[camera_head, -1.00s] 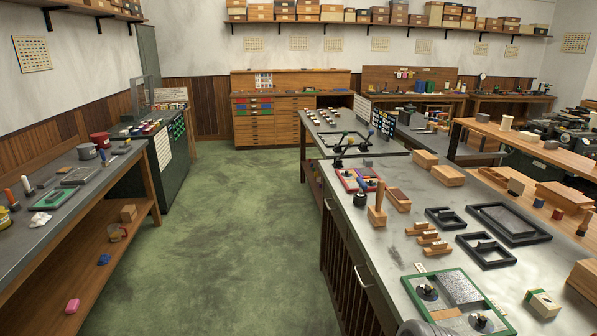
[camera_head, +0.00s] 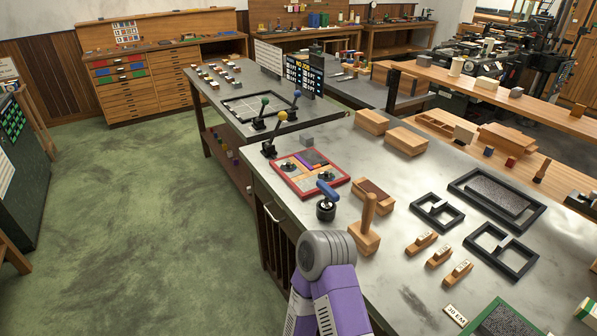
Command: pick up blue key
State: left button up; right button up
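A blue T-shaped handle (camera_head: 327,190) stands upright in a small round black base (camera_head: 326,211) on the grey-topped bench (camera_head: 405,295), beside the red-framed tray (camera_head: 290,184); it looks like the blue key. A second blue item, a blue-knobbed lever (camera_head: 297,96), stands farther back near green-knobbed (camera_head: 265,103) and yellow-knobbed (camera_head: 282,116) ones. A purple and grey link of one of my arms rises from the bottom edge, in front of and below the blue handle, apart from it in the picture. Neither gripper's fingers show.
A wooden block with an upright peg (camera_head: 366,232) stands just right of the blue handle, with a wooden box (camera_head: 373,196) behind. Black frames (camera_head: 501,250) and small labelled wooden blocks (camera_head: 439,257) lie farther right. Green floor (camera_head: 140,220) is clear at left.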

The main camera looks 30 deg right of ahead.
aim_at(330, 193)
jog(key=i, duration=2.75)
jog(key=u, duration=3.95)
